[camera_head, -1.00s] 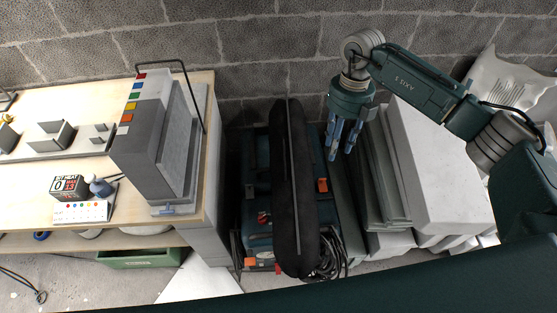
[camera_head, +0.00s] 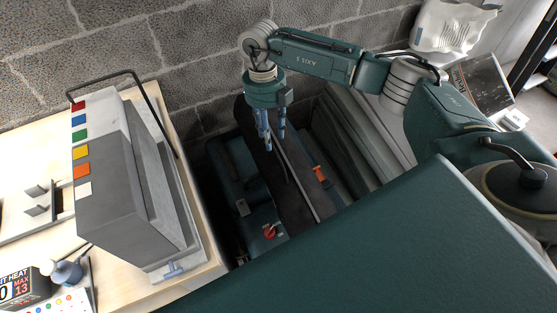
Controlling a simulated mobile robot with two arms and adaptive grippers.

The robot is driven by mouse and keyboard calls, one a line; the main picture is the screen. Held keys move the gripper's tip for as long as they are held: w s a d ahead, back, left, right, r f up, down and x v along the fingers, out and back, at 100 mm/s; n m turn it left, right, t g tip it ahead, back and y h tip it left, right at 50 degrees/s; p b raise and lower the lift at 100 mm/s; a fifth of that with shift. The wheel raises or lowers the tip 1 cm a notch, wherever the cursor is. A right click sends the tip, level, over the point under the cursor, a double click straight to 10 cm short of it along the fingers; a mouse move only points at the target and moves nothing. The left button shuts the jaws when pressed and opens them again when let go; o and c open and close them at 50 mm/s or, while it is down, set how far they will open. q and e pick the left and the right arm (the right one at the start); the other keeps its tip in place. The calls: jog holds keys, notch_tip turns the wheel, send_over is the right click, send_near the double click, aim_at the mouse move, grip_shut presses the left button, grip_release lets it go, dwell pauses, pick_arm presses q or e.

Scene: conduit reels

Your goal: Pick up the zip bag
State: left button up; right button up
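The zip bag (camera_head: 300,188), a long black bag with a grey zip line down its length, lies on top of the dark teal equipment between the bench and the grey panels in the head view. Its lower end is hidden behind a large teal part in front. My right gripper (camera_head: 272,142) points down over the upper part of the bag. Its blue fingers stand apart with nothing seen between them; I cannot tell whether the tips touch the bag. My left gripper is not in view.
A wooden bench (camera_head: 205,255) with a grey machine (camera_head: 115,180) with coloured squares stands at left. Grey panels (camera_head: 350,135) lean on the right of the bag. A block wall (camera_head: 200,50) closes the back. A white sack (camera_head: 450,25) is at upper right.

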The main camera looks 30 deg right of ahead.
aim_at(274, 153)
jog(key=f, duration=0.1)
jog(key=s+f, duration=0.1)
jog(key=f, duration=0.1)
jog(key=shift+d+f, duration=0.15)
jog(key=shift+f, duration=0.05)
notch_tip(274, 153, down, 6)
jog(key=shift+s+d+r+p, duration=0.15)
jog(key=shift+r+p, duration=0.05)
jog(key=shift+p, duration=0.65)
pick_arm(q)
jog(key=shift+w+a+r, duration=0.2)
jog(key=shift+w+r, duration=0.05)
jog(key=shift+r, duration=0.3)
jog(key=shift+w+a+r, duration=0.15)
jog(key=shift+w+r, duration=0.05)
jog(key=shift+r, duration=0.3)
pick_arm(e)
jog(key=shift+c, duration=0.3)
grip_shut()
jog(key=shift+r, duration=0.1)
